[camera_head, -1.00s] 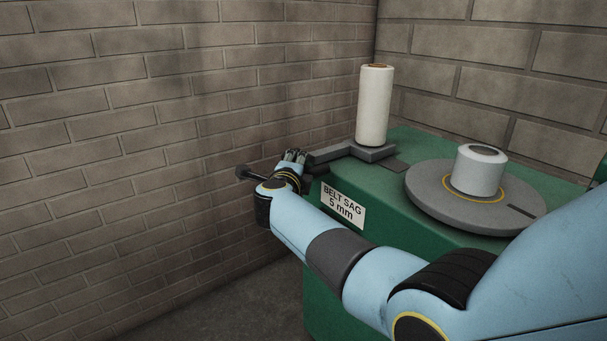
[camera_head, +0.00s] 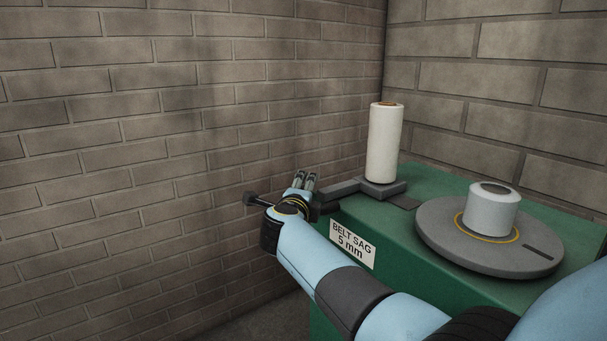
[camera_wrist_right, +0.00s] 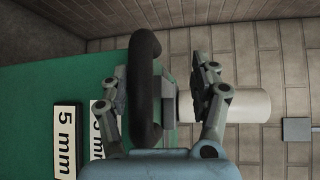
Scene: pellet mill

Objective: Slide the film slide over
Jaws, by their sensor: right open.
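The film slide is a grey carriage (camera_head: 381,188) with an arm reaching left, on top of the green machine. It bears an upright white film roll (camera_head: 385,143), which lies sideways in the right wrist view (camera_wrist_right: 243,105). My right gripper (camera_head: 306,180) is at the left end of the slide's arm, partly hiding it. In the right wrist view, its open fingers (camera_wrist_right: 165,85) stand either side of a dark rounded handle (camera_wrist_right: 146,88). The handle is nearer the left finger; whether they touch is unclear. My left gripper is not in view.
On the green machine (camera_head: 395,235), a round grey turntable (camera_head: 440,242) with a yellow ring carries a wrapped white load (camera_head: 491,208). A sign (camera_head: 352,245) reading BELT SAG 5 mm is on the front. Brick walls (camera_head: 150,120) close off the left and back.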

